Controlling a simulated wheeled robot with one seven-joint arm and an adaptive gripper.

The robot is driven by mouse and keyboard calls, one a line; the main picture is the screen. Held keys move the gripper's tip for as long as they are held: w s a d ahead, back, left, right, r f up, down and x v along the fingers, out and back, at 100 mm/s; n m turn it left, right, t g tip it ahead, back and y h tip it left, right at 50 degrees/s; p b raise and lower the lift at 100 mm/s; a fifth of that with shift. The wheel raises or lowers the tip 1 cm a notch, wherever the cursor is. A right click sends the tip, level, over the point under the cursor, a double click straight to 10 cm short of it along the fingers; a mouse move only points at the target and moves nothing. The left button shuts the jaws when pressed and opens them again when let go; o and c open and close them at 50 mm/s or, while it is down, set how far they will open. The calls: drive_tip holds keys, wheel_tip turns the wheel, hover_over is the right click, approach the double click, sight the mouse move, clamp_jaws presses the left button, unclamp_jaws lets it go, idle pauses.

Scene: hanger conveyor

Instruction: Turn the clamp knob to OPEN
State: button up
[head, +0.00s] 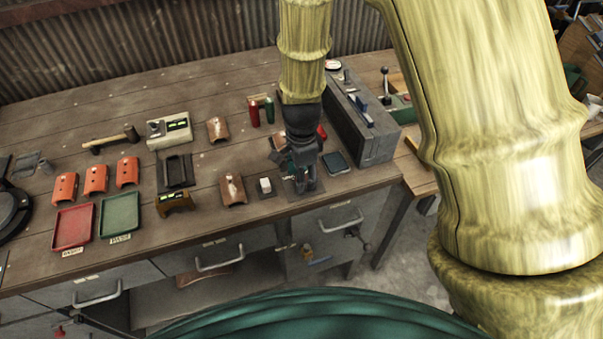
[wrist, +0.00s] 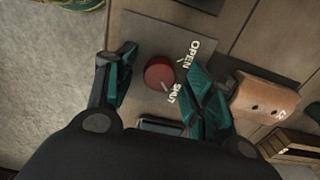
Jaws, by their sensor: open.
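The clamp knob (wrist: 159,72) is a round dark-red knob on a grey plate (wrist: 150,35) in the wrist view. The OPEN label (wrist: 190,53) is at its upper right and the SHUT label (wrist: 174,93) at its lower right. A small pale mark on the knob's lower edge faces towards SHUT. My gripper (wrist: 161,80) is open, with one teal finger left of the knob and the other to its right; I cannot tell whether either touches. In the head view my gripper (head: 300,172) is low over the bench's front right, hiding the knob.
A brown curved piece (head: 232,190) lies left of my gripper, and a dark flat tray (head: 336,163) lies right of it. A large grey box (head: 370,140) stands behind on the right. The bench's front edge is close by.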

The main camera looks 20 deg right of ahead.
drive_tip(key=c, duration=1)
drive_tip(key=shift+c, duration=0.2)
drive_tip(key=shift+r+n, duration=0.1)
drive_tip(key=shift+n, duration=0.3)
drive_tip(key=n+p, duration=0.2)
drive_tip(key=n, duration=0.1)
drive_tip(key=shift+n, duration=0.4)
drive_tip(key=n+p, duration=0.1)
drive_tip(key=n, duration=0.8)
drive_tip(key=shift+p, duration=0.4)
drive_tip(key=n, duration=0.4)
drive_tip(key=shift+n, duration=0.3)
